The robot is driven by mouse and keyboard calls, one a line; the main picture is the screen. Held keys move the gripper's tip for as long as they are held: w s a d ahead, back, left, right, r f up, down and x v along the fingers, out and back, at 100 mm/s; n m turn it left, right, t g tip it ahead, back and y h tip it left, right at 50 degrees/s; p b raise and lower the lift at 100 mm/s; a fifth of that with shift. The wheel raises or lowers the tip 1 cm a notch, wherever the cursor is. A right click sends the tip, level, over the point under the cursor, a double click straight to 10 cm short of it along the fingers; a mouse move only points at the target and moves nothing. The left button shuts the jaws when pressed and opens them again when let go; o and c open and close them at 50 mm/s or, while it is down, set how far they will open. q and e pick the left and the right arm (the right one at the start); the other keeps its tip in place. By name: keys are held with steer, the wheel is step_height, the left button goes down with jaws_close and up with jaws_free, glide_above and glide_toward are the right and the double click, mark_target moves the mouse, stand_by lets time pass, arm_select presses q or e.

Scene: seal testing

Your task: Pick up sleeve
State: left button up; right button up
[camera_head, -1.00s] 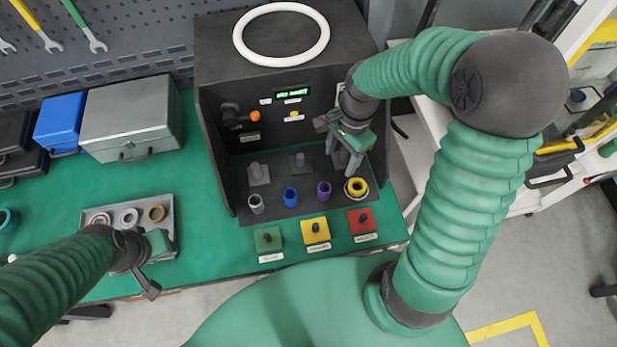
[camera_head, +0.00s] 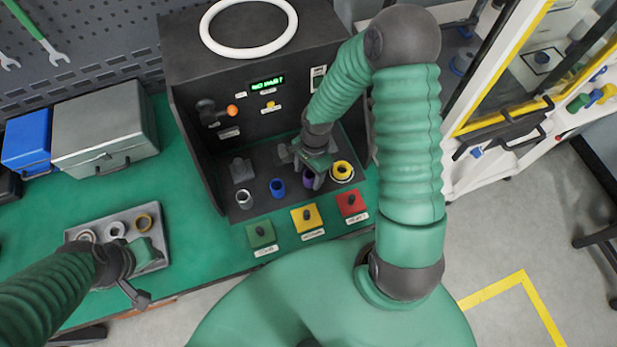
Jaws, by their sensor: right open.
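Several small sleeves stand in a row on the floor of the dark test box: a grey one (camera_head: 244,199), a blue one (camera_head: 277,188) and a purple one (camera_head: 308,181). A yellow ring-shaped piece (camera_head: 342,171) sits at the right end of the row. My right gripper (camera_head: 313,172) is open and points down at the purple sleeve, with its fingers beside it. The fingers partly hide that sleeve, and I cannot tell whether they touch it. My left gripper (camera_head: 142,278) is over the right side of the grey tray; its jaw opening is unclear.
The grey tray (camera_head: 72,226) holds several rings. A large white ring (camera_head: 249,52) lies on top. A grey case (camera_head: 105,140) is at left.

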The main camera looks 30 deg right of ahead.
steer(key=shift+a+f, duration=0.15)
steer(key=shift+f, duration=0.55)
steer(key=shift+w+d+f, duration=0.1)
steer(key=shift+d, duration=0.4)
steer(key=shift+c, duration=0.4)
steer(key=shift+d, duration=0.15)
steer(key=shift+c, duration=1.1)
steer(key=shift+d, duration=0.1)
steer(key=shift+c, duration=2.5)
steer(key=shift+a, duration=0.35)
steer(key=c, duration=0.5)
steer(key=shift+a, duration=0.15)
jaws_close()
arm_select(q)
steer(key=shift+w+d+f, duration=0.1)
